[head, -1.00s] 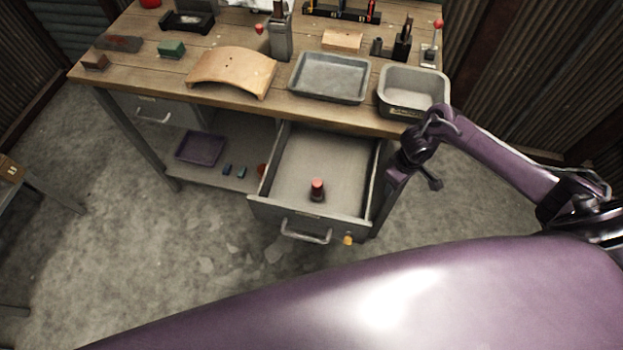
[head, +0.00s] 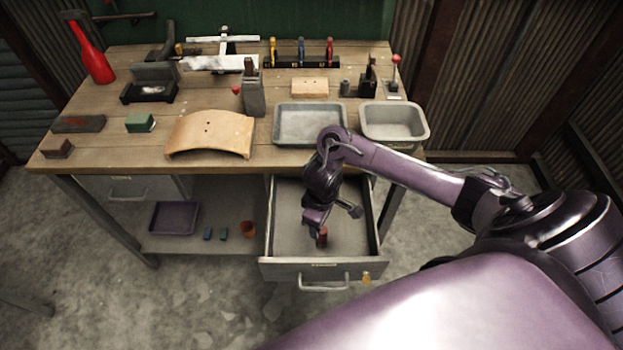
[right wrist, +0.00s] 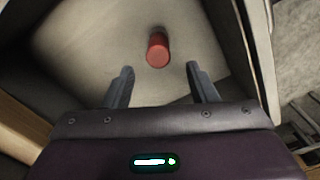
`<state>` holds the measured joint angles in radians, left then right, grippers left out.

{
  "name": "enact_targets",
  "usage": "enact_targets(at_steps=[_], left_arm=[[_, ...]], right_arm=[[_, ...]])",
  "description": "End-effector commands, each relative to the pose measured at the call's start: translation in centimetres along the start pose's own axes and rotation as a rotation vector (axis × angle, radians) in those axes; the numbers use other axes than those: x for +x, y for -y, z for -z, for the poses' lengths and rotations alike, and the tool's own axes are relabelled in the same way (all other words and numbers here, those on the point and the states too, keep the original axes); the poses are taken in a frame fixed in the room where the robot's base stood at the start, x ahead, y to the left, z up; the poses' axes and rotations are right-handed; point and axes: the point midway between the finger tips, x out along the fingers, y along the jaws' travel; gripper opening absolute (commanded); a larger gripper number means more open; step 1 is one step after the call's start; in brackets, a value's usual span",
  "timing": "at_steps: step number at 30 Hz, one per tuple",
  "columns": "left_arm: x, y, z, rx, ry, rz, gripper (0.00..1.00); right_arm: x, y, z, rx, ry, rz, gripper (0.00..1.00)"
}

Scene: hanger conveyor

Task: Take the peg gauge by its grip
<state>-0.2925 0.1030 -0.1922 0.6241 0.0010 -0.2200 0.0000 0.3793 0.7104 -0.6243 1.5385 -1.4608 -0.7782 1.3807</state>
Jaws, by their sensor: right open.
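The peg gauge, with its red grip (head: 322,237), stands in the open drawer (head: 283,225) under the workbench. In the right wrist view its round red grip (right wrist: 158,50) shows from above, ahead of the fingertips and roughly midway between them. My right gripper (right wrist: 163,80) is open and empty, with its two fingers apart and not touching the gauge. In the head view my right arm reaches down into the drawer, and its hand (head: 317,218) is just above the gauge and partly covers it. My left gripper is not in view.
The drawer walls and front with its handle (head: 325,285) surround the gauge. Above are the bench top's front edge, a grey tray (head: 310,141) and a pale bin (head: 395,138). The drawer floor around the gauge is clear. A purple tray (head: 174,232) lies on the lower shelf.

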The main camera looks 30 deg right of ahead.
Motion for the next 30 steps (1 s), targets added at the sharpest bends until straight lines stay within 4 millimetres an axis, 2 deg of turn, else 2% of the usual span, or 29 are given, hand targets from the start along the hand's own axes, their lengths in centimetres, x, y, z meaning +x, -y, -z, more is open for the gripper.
enact_targets(at_steps=[1,2,7,10,15,22,30], left_arm=[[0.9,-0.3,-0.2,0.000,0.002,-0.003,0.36],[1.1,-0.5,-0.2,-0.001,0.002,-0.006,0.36],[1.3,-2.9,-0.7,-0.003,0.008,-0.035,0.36],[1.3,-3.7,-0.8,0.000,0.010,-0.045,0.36],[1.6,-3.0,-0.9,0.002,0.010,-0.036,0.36],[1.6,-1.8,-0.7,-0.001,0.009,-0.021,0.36],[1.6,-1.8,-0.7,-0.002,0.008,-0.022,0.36]], right_arm=[[1.2,0.1,-0.1,0.000,0.002,0.002,0.52],[1.5,0.1,-0.1,0.001,0.002,0.002,0.52],[3.4,0.2,-0.2,0.001,0.005,0.003,0.52],[4.9,0.2,-0.2,0.001,0.005,0.001,0.52],[6.4,0.1,-0.1,0.000,0.002,-0.001,0.52],[6.5,0.1,-0.1,0.000,0.000,-0.002,0.52],[6.5,0.1,-0.1,0.000,0.000,-0.002,0.17]])
